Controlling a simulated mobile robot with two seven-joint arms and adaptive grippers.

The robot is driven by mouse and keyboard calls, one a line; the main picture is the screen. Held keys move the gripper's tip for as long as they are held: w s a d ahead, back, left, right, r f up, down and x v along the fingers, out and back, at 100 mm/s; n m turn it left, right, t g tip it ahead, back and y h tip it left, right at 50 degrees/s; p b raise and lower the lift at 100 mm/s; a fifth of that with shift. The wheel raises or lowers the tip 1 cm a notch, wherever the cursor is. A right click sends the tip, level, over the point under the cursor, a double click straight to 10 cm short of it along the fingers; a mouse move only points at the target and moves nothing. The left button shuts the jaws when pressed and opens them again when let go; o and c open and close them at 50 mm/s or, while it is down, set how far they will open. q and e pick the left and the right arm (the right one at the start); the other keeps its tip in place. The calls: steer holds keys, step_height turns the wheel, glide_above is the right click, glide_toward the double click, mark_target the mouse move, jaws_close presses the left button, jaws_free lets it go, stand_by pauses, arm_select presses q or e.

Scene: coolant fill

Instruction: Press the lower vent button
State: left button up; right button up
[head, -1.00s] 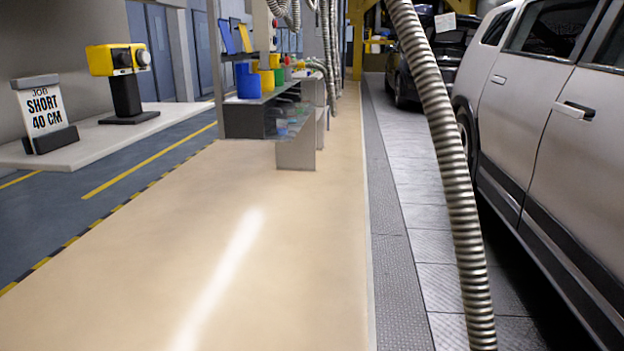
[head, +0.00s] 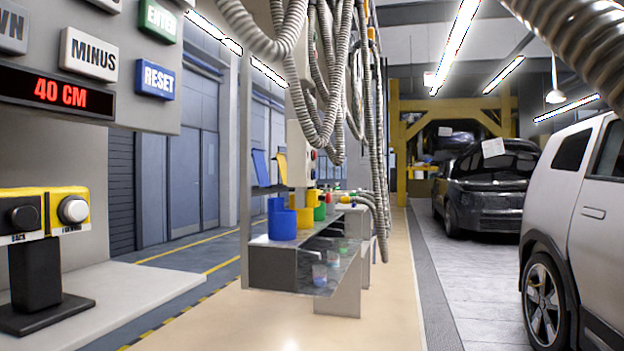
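A grey control panel (head: 205,108) fills the upper left of the head view. It carries a white button (head: 12,26) cut off at the edge, with only "WN" legible, a white MINUS button (head: 88,54), a green ENTER button (head: 158,20) and a blue RESET button (head: 155,78). Its red display (head: 58,92) reads 40 CM. No button here is legibly marked as a vent button. Below stands a yellow box (head: 53,206) with a black button (head: 24,218) and a white button (head: 74,209) on a black stand. Neither of my grippers is in view.
A white shelf (head: 110,295) bears the stand at lower left. Ribbed hoses (head: 315,90) hang over a metal rack (head: 275,268) with blue and yellow cups. Another ribbed hose (head: 575,35) crosses the upper right. A silver car (head: 590,230) stands right; the beige floor (head: 400,290) between is clear.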

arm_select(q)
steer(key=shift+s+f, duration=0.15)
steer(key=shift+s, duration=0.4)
